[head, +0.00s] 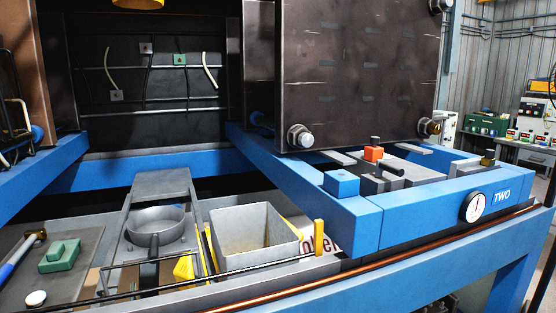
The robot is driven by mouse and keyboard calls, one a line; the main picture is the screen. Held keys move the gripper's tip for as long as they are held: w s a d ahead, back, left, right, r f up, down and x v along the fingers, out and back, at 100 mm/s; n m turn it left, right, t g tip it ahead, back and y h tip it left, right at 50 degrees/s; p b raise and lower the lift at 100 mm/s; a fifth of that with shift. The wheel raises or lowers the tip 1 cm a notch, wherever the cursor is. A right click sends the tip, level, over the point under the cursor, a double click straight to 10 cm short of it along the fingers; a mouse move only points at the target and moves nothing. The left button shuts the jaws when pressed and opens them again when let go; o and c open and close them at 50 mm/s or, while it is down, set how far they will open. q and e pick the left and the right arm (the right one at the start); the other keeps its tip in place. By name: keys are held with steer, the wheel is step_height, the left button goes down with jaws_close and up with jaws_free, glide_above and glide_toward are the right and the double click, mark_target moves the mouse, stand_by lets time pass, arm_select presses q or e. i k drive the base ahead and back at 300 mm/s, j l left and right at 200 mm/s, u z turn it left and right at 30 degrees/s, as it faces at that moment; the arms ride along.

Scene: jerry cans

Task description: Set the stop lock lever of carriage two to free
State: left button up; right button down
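The blue carriage marked TWO (420,210) spans the right side, with a white round dial (475,207) on its front. On its top sits a small orange block (373,154) with a dark post above it. A short black bar or handle (392,170) lies just in front of the block. These look like the stop lock lever area, but I cannot tell which part is the lever or its setting. Neither of my grippers shows in the head view.
A large dark mould plate (360,75) stands above the carriage, close behind the orange block. A blue block (341,183) sits at the carriage's left corner. Below left are a grey bin (255,232), a round pan (156,225) and a green block (60,255). A copper-coloured pipe (370,255) runs along the front.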

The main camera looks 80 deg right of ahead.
mark_target(381, 165)
steer(key=z, duration=3.3)
steer(key=i+l, duration=0.05)
